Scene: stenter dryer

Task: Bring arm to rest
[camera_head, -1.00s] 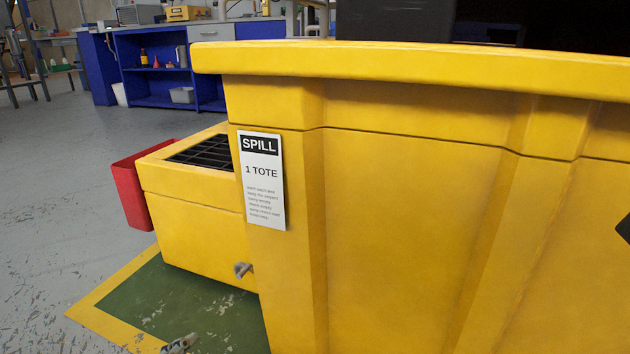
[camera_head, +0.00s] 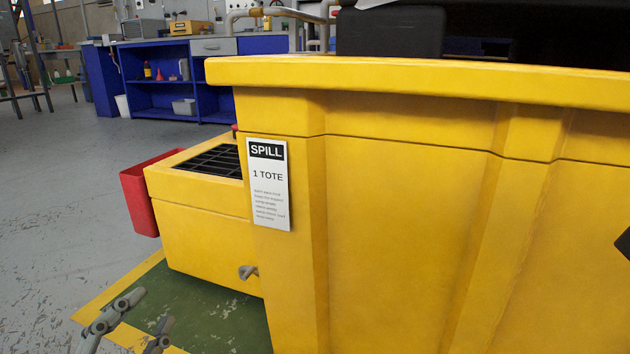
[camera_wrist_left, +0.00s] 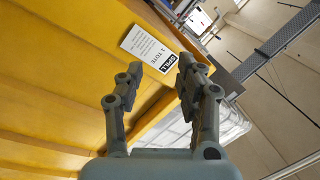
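My left gripper (camera_head: 150,315) shows at the bottom left of the head view, low over the green and yellow floor marking. In the left wrist view its two fingers (camera_wrist_left: 156,85) stand apart with nothing between them, so it is open and empty. The large yellow spill bin (camera_head: 420,220) with its white "SPILL 1 TOTE" label (camera_head: 269,190) fills the right of the head view. The label also shows beyond the fingertips in the left wrist view (camera_wrist_left: 148,46). My right gripper is not in view.
A blue workbench (camera_head: 160,85) is at the back. Grey floor (camera_head: 60,220) at the left is clear.

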